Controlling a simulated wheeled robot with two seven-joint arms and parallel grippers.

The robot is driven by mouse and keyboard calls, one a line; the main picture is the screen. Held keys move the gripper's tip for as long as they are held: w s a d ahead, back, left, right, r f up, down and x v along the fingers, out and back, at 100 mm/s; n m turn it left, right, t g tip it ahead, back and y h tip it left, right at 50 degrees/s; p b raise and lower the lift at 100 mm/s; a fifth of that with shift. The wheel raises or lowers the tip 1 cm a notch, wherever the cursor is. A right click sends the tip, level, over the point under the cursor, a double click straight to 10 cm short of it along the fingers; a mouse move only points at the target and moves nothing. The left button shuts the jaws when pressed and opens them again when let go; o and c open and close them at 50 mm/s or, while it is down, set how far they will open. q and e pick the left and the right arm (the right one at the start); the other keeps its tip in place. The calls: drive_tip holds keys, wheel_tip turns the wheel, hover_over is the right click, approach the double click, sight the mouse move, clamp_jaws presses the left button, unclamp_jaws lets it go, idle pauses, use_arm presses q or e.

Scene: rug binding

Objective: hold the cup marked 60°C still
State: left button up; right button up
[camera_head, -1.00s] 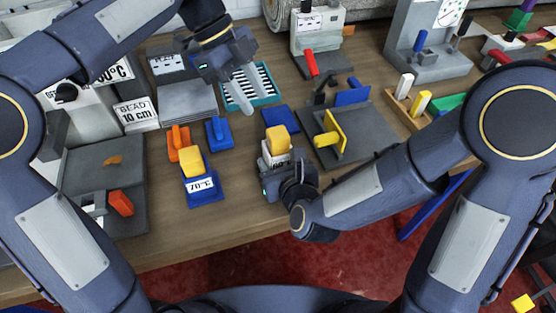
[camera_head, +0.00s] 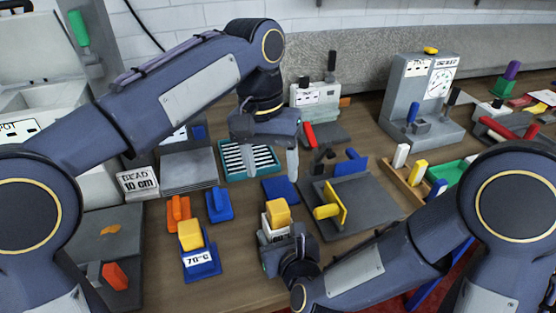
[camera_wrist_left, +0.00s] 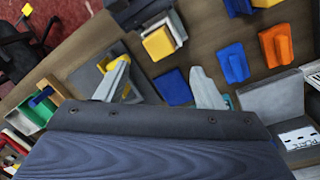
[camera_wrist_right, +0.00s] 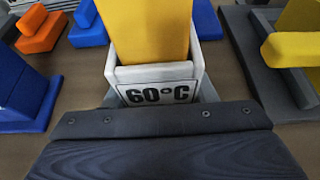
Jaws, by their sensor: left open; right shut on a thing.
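The white cup marked 60°C (camera_wrist_right: 160,92) stands upright with a yellow block (camera_wrist_right: 150,30) in it. In the head view the cup (camera_head: 272,236) is at the bench's near middle, its lower part hidden by my right gripper (camera_head: 277,243). My right gripper is shut on this cup; its fingers show only in part in the right wrist view. My left gripper (camera_head: 267,165) is open and empty above the bench, near the slotted teal rack (camera_head: 234,172). In the left wrist view its fingers (camera_wrist_left: 160,90) are apart, with a blue pad (camera_wrist_left: 172,87) below between them.
A blue holder with a cup marked 70°C (camera_head: 200,262) stands left of the held cup. Orange (camera_head: 178,213) and blue (camera_head: 219,204) blocks lie behind it. A grey fixture with a yellow plate (camera_head: 335,203) stands close on the right. Grey machines line the back.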

sight(278, 206)
use_arm(q)
drive_tip(key=f+n, duration=0.2)
drive_tip(key=f, duration=0.1)
drive_tip(key=d+f+n, duration=0.1)
drive_tip(key=f+n, duration=0.1)
drive_tip(key=f, duration=0.2)
drive_tip(key=f+n+y, duration=0.1)
drive_tip(key=f+n, duration=0.2)
drive_tip(key=shift+s+d+f+t, duration=0.15)
drive_tip(key=shift+s+f+t, duration=0.2)
drive_tip(key=shift+t, duration=0.05)
drive_tip(key=c, duration=1.1)
drive_tip(key=o, duration=0.3)
drive_tip(key=c, duration=0.3)
